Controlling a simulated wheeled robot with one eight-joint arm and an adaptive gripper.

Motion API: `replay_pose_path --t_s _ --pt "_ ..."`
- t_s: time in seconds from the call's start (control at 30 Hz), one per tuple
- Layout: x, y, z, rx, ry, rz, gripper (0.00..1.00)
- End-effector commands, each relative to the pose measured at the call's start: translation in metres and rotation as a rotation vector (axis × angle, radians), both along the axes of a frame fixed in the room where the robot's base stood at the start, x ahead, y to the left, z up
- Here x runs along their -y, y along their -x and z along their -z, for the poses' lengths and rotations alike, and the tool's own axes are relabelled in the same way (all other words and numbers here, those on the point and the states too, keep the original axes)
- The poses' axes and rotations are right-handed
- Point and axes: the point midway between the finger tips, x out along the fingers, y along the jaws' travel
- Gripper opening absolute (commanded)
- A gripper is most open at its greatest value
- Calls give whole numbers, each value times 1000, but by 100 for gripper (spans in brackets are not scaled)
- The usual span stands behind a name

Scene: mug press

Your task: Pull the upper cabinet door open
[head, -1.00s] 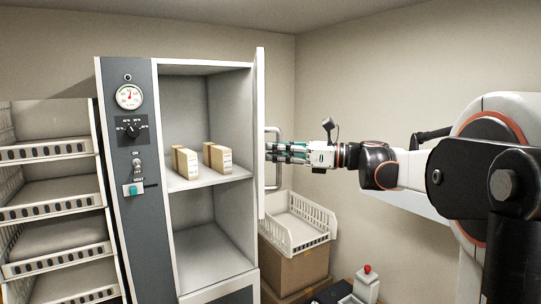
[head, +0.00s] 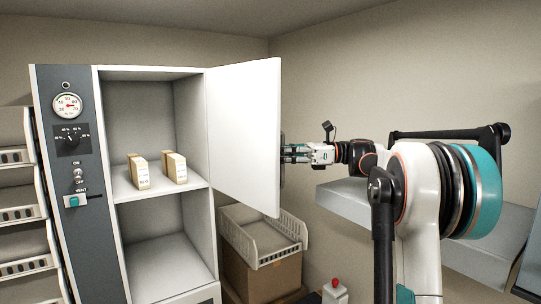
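The upper cabinet door (head: 246,135) is a plain white panel hinged on the right side of the cabinet (head: 157,72). It stands wide open, swung out to the right, with its inner face toward me. My gripper (head: 285,153) is at the door's free right edge, on the handle side. The handle is mostly hidden behind the door, and the fingertips are small and partly covered, so I cannot tell whether they are closed on it. Inside the cabinet, two small tan boxes (head: 139,172) (head: 175,166) stand on the shelf (head: 150,197).
A dark panel at the left holds a gauge (head: 67,105) and switches. White racks (head: 22,212) stand further left. A white basket (head: 263,240) sits on a cardboard box (head: 262,278) below the door. A red-topped device (head: 335,290) is at the bottom.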

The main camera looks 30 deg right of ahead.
Motion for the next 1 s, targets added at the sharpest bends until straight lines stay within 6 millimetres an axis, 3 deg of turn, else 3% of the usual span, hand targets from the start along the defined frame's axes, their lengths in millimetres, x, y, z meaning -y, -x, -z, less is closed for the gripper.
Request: replay_pose_path --t_s 0.33,0.9,0.93,1.0 --pt "25 -8 1 -3 2 -75 0" --pt "29 -9 1 -3 1 -91 0" --pt "29 -9 1 -3 1 -90 13" --pt "28 -10 0 -2 0 -90 29"
